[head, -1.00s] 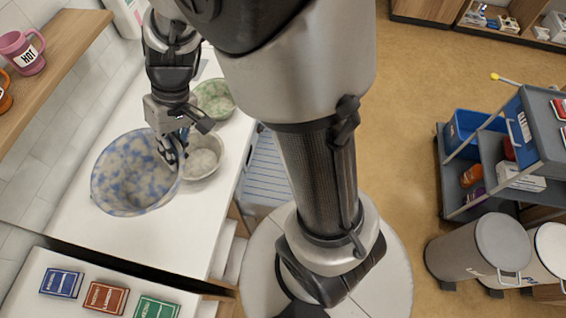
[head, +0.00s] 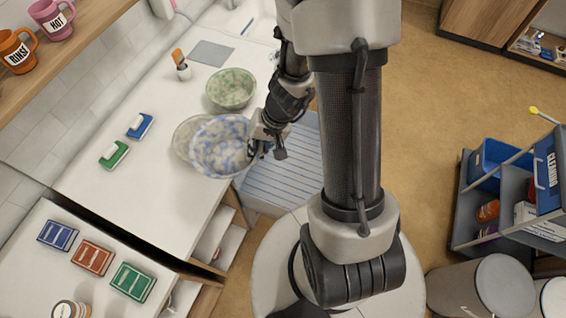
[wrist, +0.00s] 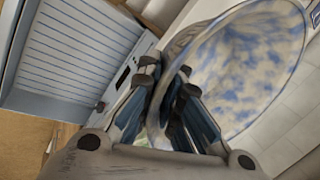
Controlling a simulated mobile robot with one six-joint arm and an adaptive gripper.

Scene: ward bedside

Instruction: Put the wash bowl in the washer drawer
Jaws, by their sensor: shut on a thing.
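A blue-and-cream mottled wash bowl (head: 220,147) hangs tilted over the white counter, near its right edge. My gripper (head: 262,148) is shut on the bowl's right rim. The wrist view shows the fingers (wrist: 165,105) pinching the rim of the bowl (wrist: 250,65), whose inside looks empty. The washer drawer (head: 285,170) is pulled out beside the counter, right of the bowl; it has a pale blue ribbed floor. The drawer also shows in the wrist view (wrist: 75,50), left of the fingers. My arm hides part of it in the head view.
A greyish bowl (head: 184,138) sits on the counter, partly hidden behind the held bowl. A green mottled bowl (head: 231,88) stands behind. A cleaning cart (head: 510,190) stands at right.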

